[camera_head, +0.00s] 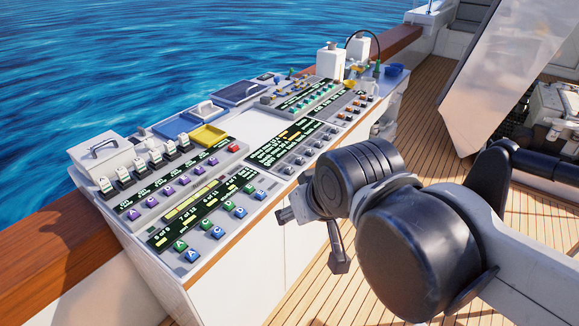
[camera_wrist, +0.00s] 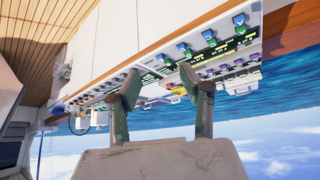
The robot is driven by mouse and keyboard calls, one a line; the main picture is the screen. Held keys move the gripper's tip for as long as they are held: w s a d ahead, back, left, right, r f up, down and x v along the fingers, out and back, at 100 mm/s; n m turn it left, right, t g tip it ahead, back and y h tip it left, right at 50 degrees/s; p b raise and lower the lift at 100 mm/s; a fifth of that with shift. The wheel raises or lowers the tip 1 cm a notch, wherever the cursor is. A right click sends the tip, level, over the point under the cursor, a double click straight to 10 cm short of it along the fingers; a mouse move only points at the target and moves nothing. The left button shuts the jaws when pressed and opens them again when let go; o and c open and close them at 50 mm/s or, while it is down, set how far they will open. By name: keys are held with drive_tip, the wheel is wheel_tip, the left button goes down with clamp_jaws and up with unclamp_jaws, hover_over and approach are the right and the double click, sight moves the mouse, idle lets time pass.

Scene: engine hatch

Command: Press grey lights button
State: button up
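A control console (camera_head: 285,225) stands along the rail, its top covered with rows of buttons and dark label displays. Several small grey buttons (camera_head: 300,160) sit in rows on the middle panel, beside a display with yellow-green text. The lettering is too small to tell which one is the lights button. My gripper (camera_head: 312,240) is in front of the console's near side, apart from the buttons. In the wrist view, its two fingers (camera_wrist: 160,82) are spread with nothing between them, and the console shows upside down behind them.
Green and blue buttons (camera_head: 210,232) and purple buttons (camera_head: 170,189) fill the near panel. A tilted hatch panel (camera_head: 510,70) is at right. The wooden deck (camera_head: 425,110) is open between.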

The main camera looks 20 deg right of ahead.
idle(0.3)
clamp_jaws()
idle(1.3)
